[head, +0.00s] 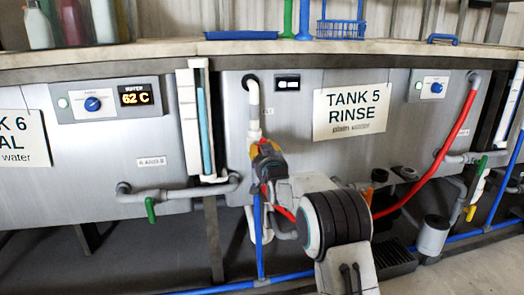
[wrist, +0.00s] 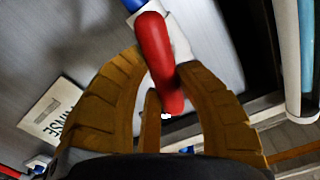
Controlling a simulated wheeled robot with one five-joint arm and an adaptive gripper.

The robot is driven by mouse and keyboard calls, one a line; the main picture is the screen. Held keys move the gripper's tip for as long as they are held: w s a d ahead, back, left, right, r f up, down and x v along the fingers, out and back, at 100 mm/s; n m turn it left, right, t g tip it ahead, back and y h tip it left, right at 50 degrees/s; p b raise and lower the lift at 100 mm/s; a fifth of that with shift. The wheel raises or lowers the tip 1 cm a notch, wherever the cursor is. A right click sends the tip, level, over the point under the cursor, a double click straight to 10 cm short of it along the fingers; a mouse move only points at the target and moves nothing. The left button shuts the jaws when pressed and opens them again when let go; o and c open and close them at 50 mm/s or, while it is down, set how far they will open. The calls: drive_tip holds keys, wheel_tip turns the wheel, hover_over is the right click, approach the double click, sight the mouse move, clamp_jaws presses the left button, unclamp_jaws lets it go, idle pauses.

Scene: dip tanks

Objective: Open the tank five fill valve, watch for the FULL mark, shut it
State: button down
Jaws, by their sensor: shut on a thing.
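Tank five (head: 300,90) is a grey metal tank with a "TANK 5 RINSE" sign (head: 350,111). A white fill pipe (head: 254,118) comes down its front. My gripper (head: 264,150) is at the lower part of this pipe and hides the valve there. In the wrist view, the brown fingers of my gripper (wrist: 165,92) are shut on a red valve handle (wrist: 156,52). The handle slants between them. A sight tube (head: 204,115) with blue liquid stands at the tank's left; the liquid reaches high in it. I cannot make out a FULL mark.
Tank six (head: 90,180), with a 62 C display (head: 135,96), is at the left. A green valve handle (head: 150,209) is below it. A red hose (head: 437,155) curves at the right. Blue pipes (head: 258,235) run below. Bottles and a blue rack stand on the ledge.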

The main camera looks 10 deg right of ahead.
drive_tip(key=shift+a+m, duration=0.1)
drive_tip(key=shift+m, duration=0.3)
drive_tip(key=c, duration=0.8)
unclamp_jaws()
drive_tip(key=shift+c, duration=0.2)
drive_tip(key=s, duration=1.2)
drive_tip(key=shift+o, duration=0.3)
drive_tip(key=shift+a, duration=0.1)
